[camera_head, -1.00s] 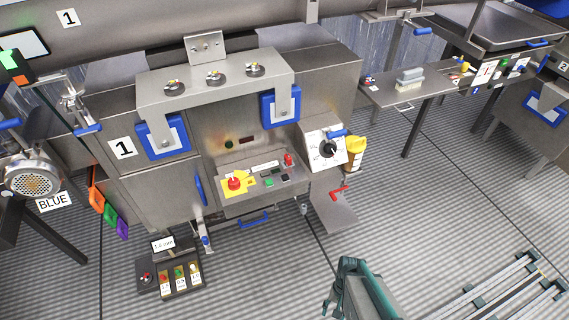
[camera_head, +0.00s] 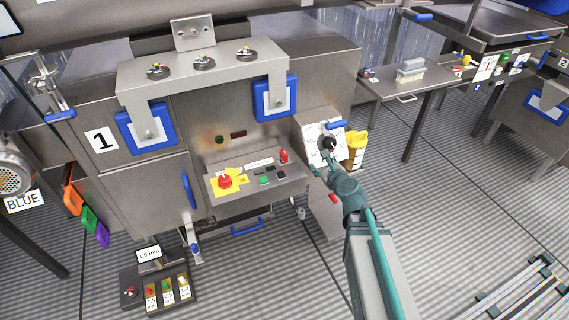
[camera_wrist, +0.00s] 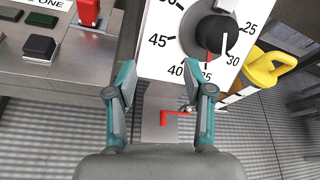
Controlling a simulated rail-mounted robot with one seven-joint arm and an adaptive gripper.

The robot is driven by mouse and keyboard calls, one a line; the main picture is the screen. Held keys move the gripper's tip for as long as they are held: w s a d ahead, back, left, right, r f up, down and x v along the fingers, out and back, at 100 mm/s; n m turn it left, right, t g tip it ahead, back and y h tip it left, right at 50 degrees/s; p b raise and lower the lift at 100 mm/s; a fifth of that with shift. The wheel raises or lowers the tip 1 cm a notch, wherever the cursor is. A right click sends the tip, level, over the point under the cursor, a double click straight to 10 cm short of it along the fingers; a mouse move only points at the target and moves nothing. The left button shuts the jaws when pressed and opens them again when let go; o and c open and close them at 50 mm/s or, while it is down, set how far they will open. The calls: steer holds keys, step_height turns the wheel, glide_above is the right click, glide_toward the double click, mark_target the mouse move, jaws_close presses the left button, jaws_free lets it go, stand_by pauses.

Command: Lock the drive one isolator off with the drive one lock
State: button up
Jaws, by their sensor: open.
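My gripper (camera_head: 322,163) is open and empty, to the right of that red object and in front of the numbered dial. In the wrist view, my spread gripper fingers (camera_wrist: 166,88) have nothing between them.
A white dial plate with a black knob (camera_wrist: 210,35) is just ahead of my gripper. A yellow item (camera_head: 355,143) hangs to its right. A red handle (camera_wrist: 178,113) lies below. Green and black buttons (camera_wrist: 39,46) crowd the panel.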

mark_target(286, 156)
steer(key=s+a+m, duration=0.1)
steer(key=a, duration=0.2)
steer(key=s+a+r+m+y, duration=0.1)
steer(key=a, duration=0.1)
steer(key=a+r+m, duration=0.1)
steer(key=a, duration=0.2)
steer(key=shift+s+a+y+b, duration=0.3)
steer(key=shift+s, duration=0.1)
steer(key=shift+w+a, duration=0.1)
steer(key=shift+a, duration=0.15)
steer(key=x, duration=0.7)
steer(key=b+x, duration=0.1)
steer(key=x, duration=0.2)
steer(key=shift+w+a+f, duration=0.1)
steer(key=shift+a+f, duration=0.05)
steer(key=shift+f, duration=0.25)
steer(key=shift+c, duration=0.3)
jaws_close()
